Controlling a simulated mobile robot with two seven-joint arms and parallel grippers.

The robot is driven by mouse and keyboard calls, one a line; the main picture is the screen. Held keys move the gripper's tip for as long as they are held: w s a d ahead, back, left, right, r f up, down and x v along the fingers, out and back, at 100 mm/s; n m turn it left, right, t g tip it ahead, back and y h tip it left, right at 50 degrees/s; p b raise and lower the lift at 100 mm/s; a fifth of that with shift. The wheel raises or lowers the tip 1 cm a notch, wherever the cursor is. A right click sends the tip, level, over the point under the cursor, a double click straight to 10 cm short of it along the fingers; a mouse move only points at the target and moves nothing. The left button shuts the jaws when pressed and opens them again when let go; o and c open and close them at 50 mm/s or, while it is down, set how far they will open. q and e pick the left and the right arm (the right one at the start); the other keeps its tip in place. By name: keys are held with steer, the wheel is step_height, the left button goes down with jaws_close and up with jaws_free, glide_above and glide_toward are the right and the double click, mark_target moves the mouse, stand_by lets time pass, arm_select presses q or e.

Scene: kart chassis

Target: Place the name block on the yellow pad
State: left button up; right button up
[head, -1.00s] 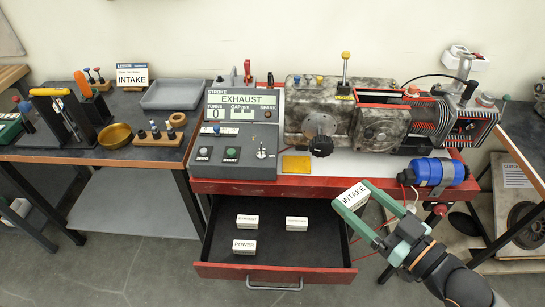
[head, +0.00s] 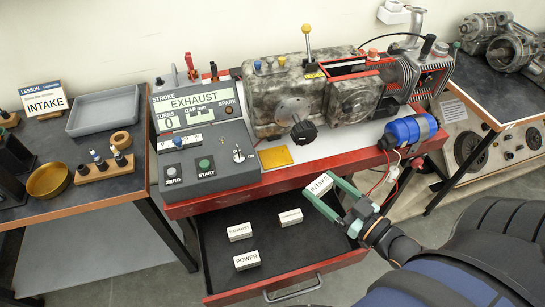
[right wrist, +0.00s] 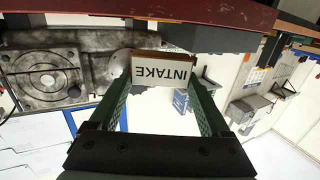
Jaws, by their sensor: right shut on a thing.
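The white block lettered INTAKE (head: 319,184) is between the green fingers of my right gripper (head: 322,188), which is shut on it. The right wrist view shows the block (right wrist: 160,74) held across the fingertips, its lettering upside down there. In the head view the block appears over the right part of the open drawer, below and right of the yellow pad (head: 275,157). My left gripper is not in view.
Blocks lettered EXHAUST (head: 240,232) and POWER (head: 247,260), and a third block (head: 291,217), lie in the open drawer (head: 215,270). The engine (head: 290,100) stands behind the pad. A blue cylinder (head: 409,131) lies right of it. A lesson card (head: 44,99) reads INTAKE.

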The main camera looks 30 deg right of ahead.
steer(key=shift+s+d+f, duration=0.35)
steer(key=shift+f, duration=0.15)
steer(key=shift+w, duration=0.3)
glide_toward(279, 160)
steer(key=w+r, duration=0.1)
steer(key=w, duration=0.1)
steer(key=w+r, duration=0.2)
steer(key=w+a+r, duration=0.1)
steer(key=w, duration=0.1)
steer(key=shift+w+r, duration=0.2)
steer(key=shift+w, duration=0.15)
steer(key=w, duration=0.3)
steer(key=shift+w+a, duration=0.3)
steer(key=shift+s+f, duration=0.15)
steer(key=shift+f, duration=0.6)
